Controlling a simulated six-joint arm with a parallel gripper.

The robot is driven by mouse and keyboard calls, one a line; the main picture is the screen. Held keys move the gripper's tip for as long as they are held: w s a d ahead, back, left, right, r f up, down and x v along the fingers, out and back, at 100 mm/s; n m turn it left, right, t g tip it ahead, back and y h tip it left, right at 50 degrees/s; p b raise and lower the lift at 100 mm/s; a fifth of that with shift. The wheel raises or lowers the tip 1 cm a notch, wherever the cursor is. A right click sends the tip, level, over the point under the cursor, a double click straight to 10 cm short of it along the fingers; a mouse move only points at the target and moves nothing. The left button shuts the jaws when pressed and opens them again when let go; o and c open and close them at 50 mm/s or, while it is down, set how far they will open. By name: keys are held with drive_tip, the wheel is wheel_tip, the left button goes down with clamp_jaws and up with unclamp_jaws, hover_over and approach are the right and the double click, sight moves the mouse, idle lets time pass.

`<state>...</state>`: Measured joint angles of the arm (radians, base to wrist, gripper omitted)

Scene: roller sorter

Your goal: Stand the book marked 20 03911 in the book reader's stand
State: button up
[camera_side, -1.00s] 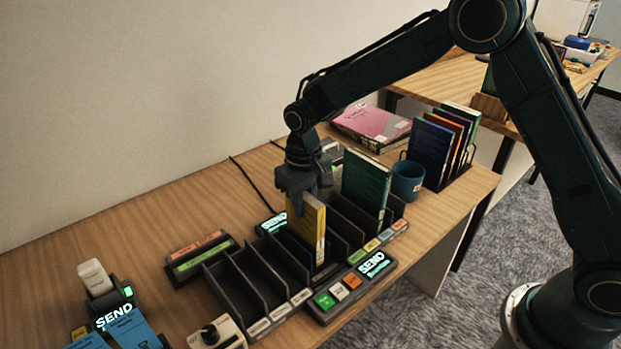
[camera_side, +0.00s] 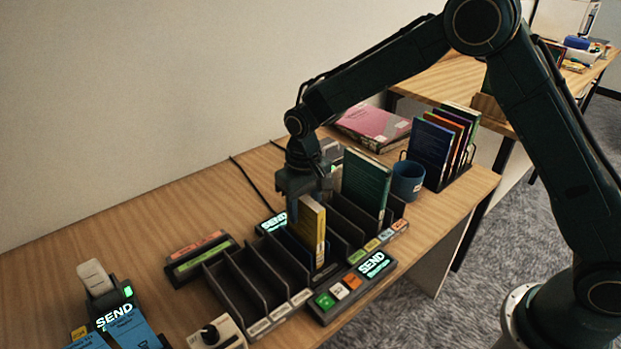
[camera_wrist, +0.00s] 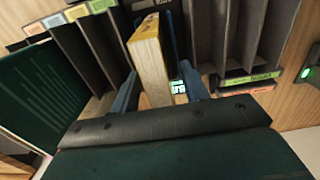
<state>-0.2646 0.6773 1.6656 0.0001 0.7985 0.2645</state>
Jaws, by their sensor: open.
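A yellow book (camera_side: 312,232) stands upright in a slot of the dark divided rack (camera_side: 262,270). My gripper (camera_side: 303,212) is at the book's upper end, with its fingers apart. In the wrist view, the book (camera_wrist: 149,58) lies between the two open fingers (camera_wrist: 158,92), with a gap visible on the right. A dark green book (camera_side: 366,183) stands farther back in the rack. No mark 20 03911 is legible on any book. I cannot tell for sure which fixture is the book reader's stand.
A lit SEND panel with buttons (camera_side: 350,288) sits before the rack. A blue mug (camera_side: 408,181), a holder of several books (camera_side: 440,150) and a pink book (camera_side: 374,123) are behind. A SEND device (camera_side: 118,312) is at lower left.

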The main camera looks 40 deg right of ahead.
drive_tip(key=shift+r, duration=0.1)
wheel_tip(320, 180, up, 14)
drive_tip(key=shift+f, duration=0.2)
idle(0.5)
idle(0.5)
drive_tip(key=s+d+r+t, duration=0.1)
drive_tip(key=s+d+r, duration=0.35)
drive_tip(key=s, duration=0.25)
drive_tip(key=s+d+r+t, duration=0.2)
drive_tip(key=s+d+r, duration=0.2)
drive_tip(key=s+r, duration=0.25)
drive_tip(key=s+d+f+t, duration=0.1)
drive_tip(key=s+d, duration=0.1)
drive_tip(key=s, duration=0.6)
drive_tip(key=s+d+f+t, duration=0.1)
drive_tip(key=s+d+f, duration=0.1)
drive_tip(key=s, duration=0.6)
drive_tip(key=shift+s+d+f+t, duration=0.2)
drive_tip(key=shift+s+d+t, duration=0.05)
drive_tip(key=shift+s+t, duration=0.1)
